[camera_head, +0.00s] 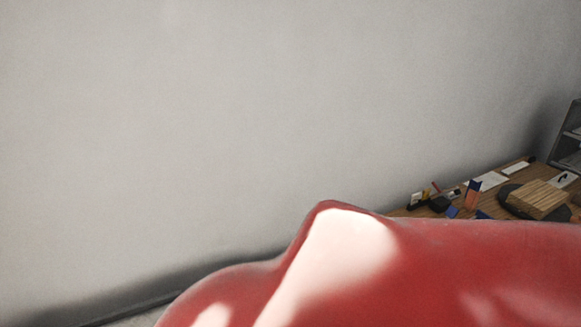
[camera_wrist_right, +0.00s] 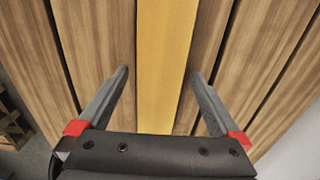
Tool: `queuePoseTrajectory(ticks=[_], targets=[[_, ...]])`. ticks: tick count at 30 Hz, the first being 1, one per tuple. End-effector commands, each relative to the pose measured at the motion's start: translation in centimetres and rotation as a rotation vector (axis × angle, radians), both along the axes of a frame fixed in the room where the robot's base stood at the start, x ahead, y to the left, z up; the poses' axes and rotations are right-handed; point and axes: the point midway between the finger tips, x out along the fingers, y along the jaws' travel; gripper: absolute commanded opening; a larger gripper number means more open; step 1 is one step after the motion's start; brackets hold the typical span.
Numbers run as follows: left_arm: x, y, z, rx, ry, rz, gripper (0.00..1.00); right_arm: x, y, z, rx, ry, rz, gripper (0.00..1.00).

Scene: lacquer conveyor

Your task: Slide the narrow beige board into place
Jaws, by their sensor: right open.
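In the right wrist view, a narrow beige-yellow board (camera_wrist_right: 164,45) runs from the top of the picture down towards my gripper. It lies between wider brown wooden boards, one on the left (camera_wrist_right: 100,40) and one on the right (camera_wrist_right: 212,40). My right gripper (camera_wrist_right: 160,73) is open, with one grey finger on each side of the beige board. I cannot tell whether the fingers touch the boards. The near end of the beige board is hidden behind the gripper body. The board does not show in the head view, and my left gripper is in neither view.
Dark gaps run between some brown boards. A wooden pallet-like frame (camera_wrist_right: 12,125) stands at the left of the wrist view. In the head view, a large smooth red surface fills the bottom. Behind it are a cluttered wooden desk (camera_head: 520,178) and a bare grey wall (camera_head: 220,110).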

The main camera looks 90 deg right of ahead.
Motion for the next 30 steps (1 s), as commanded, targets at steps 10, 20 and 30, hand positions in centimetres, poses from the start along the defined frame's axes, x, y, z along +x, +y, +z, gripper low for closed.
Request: queuePoseTrajectory(ticks=[10, 20, 30], targets=[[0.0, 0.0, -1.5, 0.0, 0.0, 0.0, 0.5, 0.0, -0.2, 3.5, -0.01, -0.001, 0.0, 1.0], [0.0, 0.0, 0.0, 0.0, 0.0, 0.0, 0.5, -0.1, -0.1, 9.6, -0.004, 0.006, 0.003, 1.0], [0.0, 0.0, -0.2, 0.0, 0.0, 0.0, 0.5, -0.1, -0.1, 14.1, -0.002, 0.003, 0.002, 1.0]])
